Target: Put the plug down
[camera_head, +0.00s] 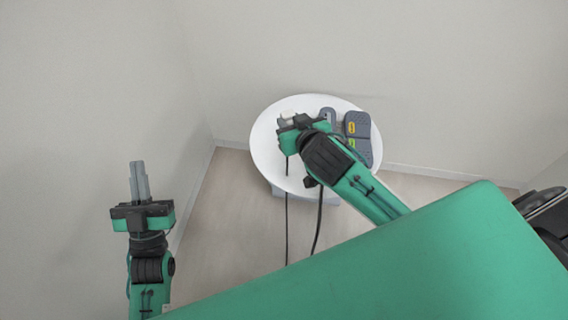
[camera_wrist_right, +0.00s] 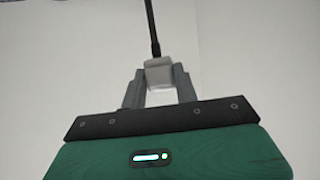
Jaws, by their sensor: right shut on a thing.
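The plug (camera_wrist_right: 158,72) is a small pale grey-white block with a dark cord leading away from it in the right wrist view. My right gripper (camera_wrist_right: 160,88) is shut on it, with one finger on each side. In the head view the plug (camera_head: 287,115) shows at the tips of my right gripper (camera_head: 284,121), over the left part of the round white table (camera_head: 265,155). I cannot tell whether the plug touches the tabletop. My left gripper (camera_head: 139,180) is left of the table, empty, its fingers together.
A dark grey device with yellow and green marks (camera_head: 358,128) and a smaller grey item (camera_head: 328,115) are on the table's right side, partly behind my right arm. Dark cords (camera_head: 287,225) hang past the front edge.

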